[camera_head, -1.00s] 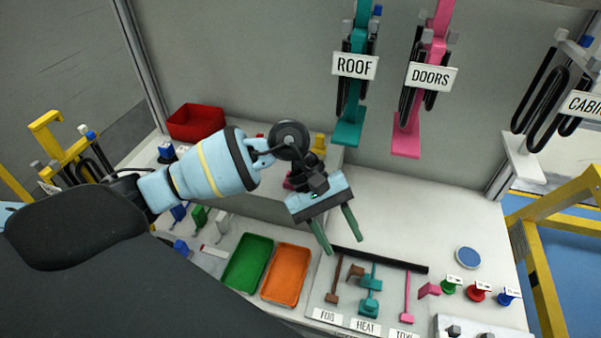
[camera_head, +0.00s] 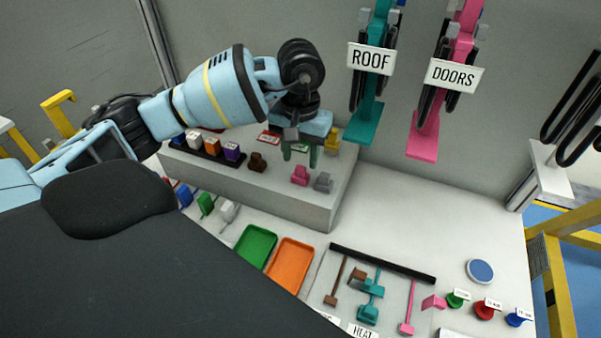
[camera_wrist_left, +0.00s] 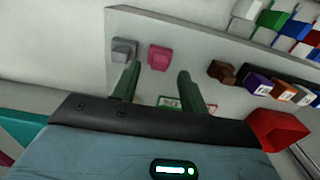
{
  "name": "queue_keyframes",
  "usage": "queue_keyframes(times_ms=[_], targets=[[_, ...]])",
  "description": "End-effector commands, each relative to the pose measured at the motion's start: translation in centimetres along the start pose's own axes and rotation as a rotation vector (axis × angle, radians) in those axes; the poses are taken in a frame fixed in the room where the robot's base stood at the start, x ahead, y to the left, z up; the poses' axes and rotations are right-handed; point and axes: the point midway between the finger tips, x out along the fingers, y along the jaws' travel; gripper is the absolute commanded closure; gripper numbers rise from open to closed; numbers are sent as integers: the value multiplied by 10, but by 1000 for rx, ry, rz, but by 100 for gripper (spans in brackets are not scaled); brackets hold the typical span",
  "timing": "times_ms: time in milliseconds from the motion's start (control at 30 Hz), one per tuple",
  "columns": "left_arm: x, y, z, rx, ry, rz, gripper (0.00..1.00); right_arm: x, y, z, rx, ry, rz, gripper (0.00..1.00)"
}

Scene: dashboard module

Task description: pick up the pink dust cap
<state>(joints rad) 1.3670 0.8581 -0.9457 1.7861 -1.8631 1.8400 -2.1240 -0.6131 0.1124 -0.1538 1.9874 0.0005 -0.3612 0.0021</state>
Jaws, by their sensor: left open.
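The pink dust cap (camera_head: 301,175) stands on the raised grey shelf, between a brown cap (camera_head: 258,162) and a grey cap (camera_head: 323,182). In the left wrist view the pink cap (camera_wrist_left: 160,57) shows beyond the fingertips, nearer the left finger. My left gripper (camera_head: 299,153) is open with nothing between its green fingers. It is above and behind the pink cap in the head view, apart from it as far as I can tell. My right gripper is not in view.
A black rack (camera_head: 208,152) of coloured blocks and a yellow cap (camera_head: 333,141) share the shelf (camera_head: 300,213). Green (camera_head: 256,246) and orange (camera_head: 290,267) trays lie below it. A teal ROOF hanger (camera_head: 366,125) and pink DOORS hanger (camera_head: 424,140) stand at the back.

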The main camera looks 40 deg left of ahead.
Motion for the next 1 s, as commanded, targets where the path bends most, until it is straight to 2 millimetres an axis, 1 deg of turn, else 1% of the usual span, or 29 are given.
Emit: queue_keyframes(times_ms=[167, 367, 500, 600, 800, 867, 1000], targets=[[5, 0, -1, -1, 0, 1, 56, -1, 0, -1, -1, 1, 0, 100], [31, 0, -6, -1, 0, 1, 56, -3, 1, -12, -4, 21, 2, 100], [47, 0, -6, 0, 1, 1, 56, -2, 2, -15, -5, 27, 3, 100], [52, 0, -6, 0, 1, 2, 56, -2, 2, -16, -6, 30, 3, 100], [52, 0, -6, 0, 1, 2, 56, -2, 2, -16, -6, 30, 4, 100], [52, 0, -6, 0, 1, 2, 63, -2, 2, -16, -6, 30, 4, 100], [52, 0, -6, 0, 1, 2, 81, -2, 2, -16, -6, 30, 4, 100]])
